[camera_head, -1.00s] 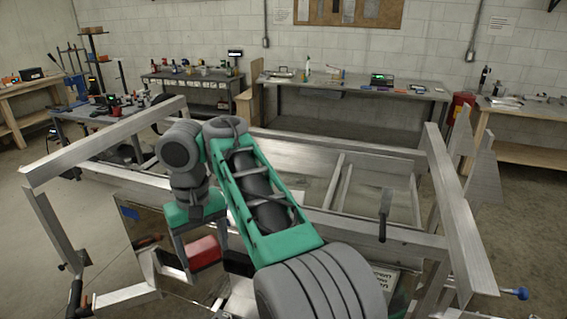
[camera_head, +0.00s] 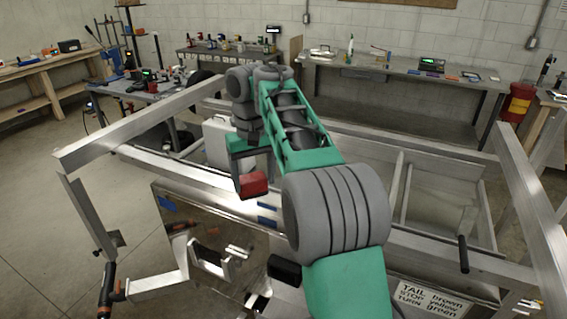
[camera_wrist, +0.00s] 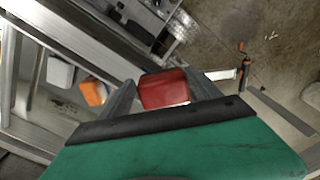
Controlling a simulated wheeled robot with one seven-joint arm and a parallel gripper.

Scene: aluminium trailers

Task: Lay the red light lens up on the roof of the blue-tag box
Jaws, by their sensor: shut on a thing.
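The red light lens (camera_head: 254,186) hangs from my gripper (camera_head: 251,172), which is shut on it. In the wrist view the lens (camera_wrist: 165,88) sits between the two grey fingers (camera_wrist: 160,92). In the head view it is in front of the trailer's near rail, above the far edge of a shiny metal surface (camera_head: 205,225) with blue patches. I cannot tell whether this surface is the blue-tag box's roof. A pale box (camera_head: 216,142) stands behind my gripper, partly hidden by it; no blue tag shows on it.
The aluminium trailer frame (camera_head: 110,128) surrounds the work area, with uprights at both sides. A dark handle (camera_head: 463,253) stands at the right rail by a lettered sign (camera_head: 428,302). In the wrist view an orange thing (camera_wrist: 93,92) and a white box (camera_wrist: 60,72) lie within the frame.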

